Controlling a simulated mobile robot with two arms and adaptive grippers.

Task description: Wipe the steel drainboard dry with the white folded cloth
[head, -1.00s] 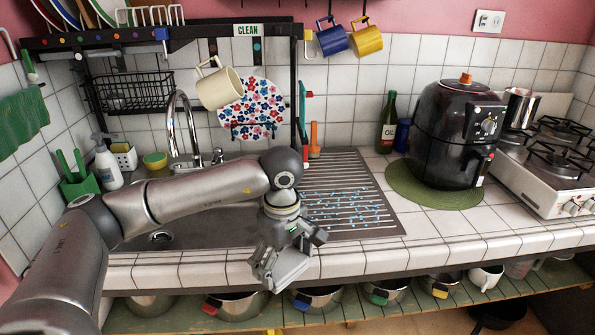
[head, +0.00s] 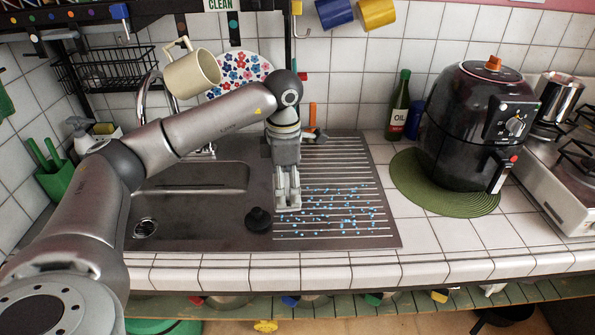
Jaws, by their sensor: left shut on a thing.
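The steel drainboard (head: 387,237) lies right of the sink, with ridges and many blue water drops (head: 335,209) over its front half. My left gripper (head: 288,203) points down over the drainboard's left part, at the left edge of the drops. It is shut on a pale thing, taken as the white folded cloth (head: 288,190), which is mostly hidden by the fingers. Whether it touches the steel I cannot tell. My right gripper is not in view.
A black plug (head: 258,219) lies just left of the gripper. The sink (head: 190,178) is farther left. A black air fryer (head: 472,125) on a green mat (head: 408,183) and an oil bottle (head: 400,108) stand to the right. A cream mug (head: 191,72) hangs behind my arm.

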